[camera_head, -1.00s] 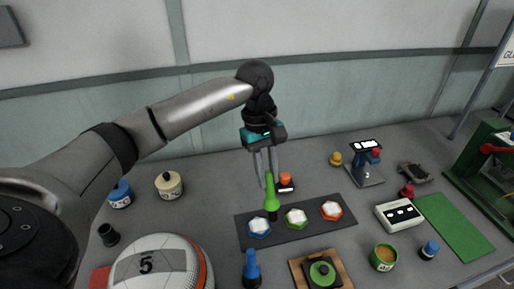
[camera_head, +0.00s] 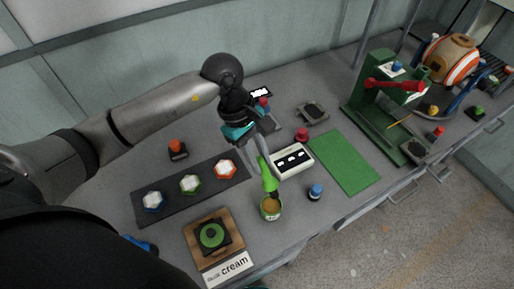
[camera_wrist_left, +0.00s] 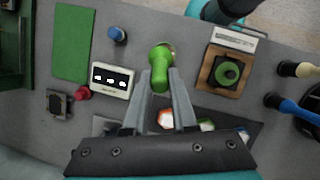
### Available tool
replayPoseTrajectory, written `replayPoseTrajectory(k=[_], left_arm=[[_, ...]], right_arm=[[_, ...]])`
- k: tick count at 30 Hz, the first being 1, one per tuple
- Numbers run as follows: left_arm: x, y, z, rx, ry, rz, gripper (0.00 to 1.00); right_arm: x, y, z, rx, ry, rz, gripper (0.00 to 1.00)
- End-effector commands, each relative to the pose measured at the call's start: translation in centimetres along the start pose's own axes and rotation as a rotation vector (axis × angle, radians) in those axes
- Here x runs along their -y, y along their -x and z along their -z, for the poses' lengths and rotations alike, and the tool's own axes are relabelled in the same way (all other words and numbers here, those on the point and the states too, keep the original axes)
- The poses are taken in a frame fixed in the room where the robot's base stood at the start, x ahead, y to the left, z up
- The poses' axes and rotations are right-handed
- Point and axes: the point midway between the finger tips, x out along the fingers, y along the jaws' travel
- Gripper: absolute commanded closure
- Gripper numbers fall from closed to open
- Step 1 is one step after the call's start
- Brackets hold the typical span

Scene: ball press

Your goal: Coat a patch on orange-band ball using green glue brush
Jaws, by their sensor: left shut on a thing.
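My left gripper (camera_head: 262,160) is shut on the green glue brush (camera_head: 269,180), which points down. The brush's dark lower end is at the mouth of the green pot (camera_head: 271,211) with tan contents; I cannot tell how deep it reaches. In the left wrist view the brush (camera_wrist_left: 160,80) sits between the fingers and hides part of the pot. A ball (camera_head: 457,62) with orange and white bands and a tan panel rests on a blue stand at the far right. My right gripper is not in view.
A dark mat (camera_head: 210,182) with blue, green and orange hexagonal pieces lies left of the pot. A white box (camera_head: 291,161), blue-capped bottle (camera_head: 315,192) and wooden board (camera_head: 229,256) stand nearby. A green mat (camera_head: 343,163) is bare; the green press (camera_head: 384,110) stands beyond.

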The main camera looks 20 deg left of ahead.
Motion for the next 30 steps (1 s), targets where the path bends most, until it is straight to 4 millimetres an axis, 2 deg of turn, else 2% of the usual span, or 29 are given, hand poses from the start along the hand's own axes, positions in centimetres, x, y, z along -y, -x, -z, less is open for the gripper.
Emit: replayPoseTrajectory(k=[8,18,30], left_arm=[[0.1,-1.7,0.5,0.002,-0.001,0.000,1.00],[0.4,-5.0,1.7,0.001,0.000,0.000,1.00],[0.4,-5.5,2.0,0.000,-0.002,0.000,1.00]], right_arm=[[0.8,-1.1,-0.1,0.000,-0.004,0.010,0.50],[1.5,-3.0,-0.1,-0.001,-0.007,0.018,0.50],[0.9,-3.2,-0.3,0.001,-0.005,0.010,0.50]])
